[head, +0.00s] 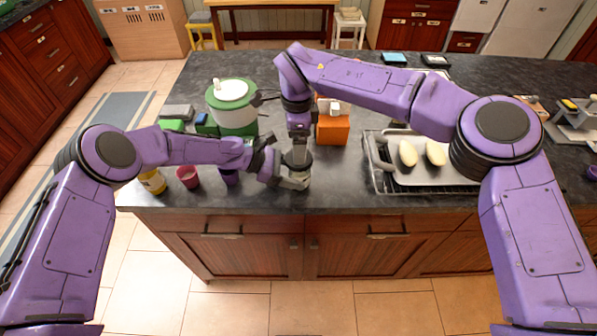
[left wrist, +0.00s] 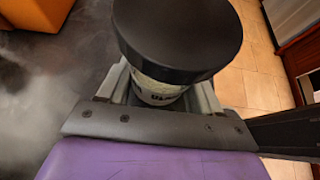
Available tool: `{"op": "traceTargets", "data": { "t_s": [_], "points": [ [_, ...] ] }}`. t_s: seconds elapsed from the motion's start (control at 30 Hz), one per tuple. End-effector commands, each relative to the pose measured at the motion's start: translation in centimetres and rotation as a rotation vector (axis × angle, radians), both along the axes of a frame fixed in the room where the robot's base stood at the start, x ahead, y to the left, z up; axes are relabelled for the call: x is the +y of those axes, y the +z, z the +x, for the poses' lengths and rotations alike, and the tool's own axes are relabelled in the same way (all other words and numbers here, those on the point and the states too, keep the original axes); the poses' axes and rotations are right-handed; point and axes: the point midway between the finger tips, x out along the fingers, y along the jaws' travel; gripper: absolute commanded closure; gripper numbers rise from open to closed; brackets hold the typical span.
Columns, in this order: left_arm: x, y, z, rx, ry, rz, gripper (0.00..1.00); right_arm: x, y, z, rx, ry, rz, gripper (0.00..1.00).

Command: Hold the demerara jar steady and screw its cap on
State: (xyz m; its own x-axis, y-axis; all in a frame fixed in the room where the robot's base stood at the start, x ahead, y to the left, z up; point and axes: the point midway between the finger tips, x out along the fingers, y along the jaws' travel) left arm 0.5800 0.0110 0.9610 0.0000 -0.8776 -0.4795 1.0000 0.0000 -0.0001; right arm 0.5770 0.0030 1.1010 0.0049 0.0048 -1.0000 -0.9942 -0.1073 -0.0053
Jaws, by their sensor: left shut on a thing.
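The demerara jar (left wrist: 158,92) is a pale jar with dark lettering, upright between the fingers of my left gripper. A wide black cap (left wrist: 180,40) covers its top in the left wrist view; whether it is fully seated cannot be seen. In the head view, my left gripper (head: 296,180) is shut on the jar (head: 298,169) near the counter's front edge. My right gripper (head: 299,148) points straight down over the jar from above. Its fingertips are too small and dark to tell whether they are open or grip the cap.
A green and white canister (head: 233,106) and an orange box (head: 333,128) stand behind the grippers. A purple cup (head: 229,177), a red cup (head: 188,177) and a yellow container (head: 153,182) stand to the left. A tray (head: 440,179) with two pale oval items lies right.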

Motion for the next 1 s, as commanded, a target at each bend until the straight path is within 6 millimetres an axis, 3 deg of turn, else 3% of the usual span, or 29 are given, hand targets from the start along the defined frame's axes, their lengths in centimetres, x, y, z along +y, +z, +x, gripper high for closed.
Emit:
{"op": "traceTargets", "data": {
  "t_s": [0.17,0.2,0.3,0.67,1.0],
  "points": [
    [0.0,0.0,0.0,0.000,0.000,0.000,0.90,0.0,0.0,0.0,0.000,0.000,0.000,0.08],
    [0.0,0.0,0.0,0.000,0.000,0.000,0.32,0.0,0.0,0.0,0.000,0.000,0.000,0.08],
    [0.0,0.0,0.0,0.000,0.000,0.000,0.06,0.0,0.0,0.0,-0.001,0.000,0.000,0.08],
    [0.8,0.5,0.1,-0.002,0.002,0.000,0.06,0.0,0.0,0.0,-0.001,0.000,0.000,0.08],
    [7.9,4.4,0.1,-0.002,0.004,-0.001,0.06,0.0,0.0,0.0,-0.001,0.000,0.000,0.08]
  ]
}}
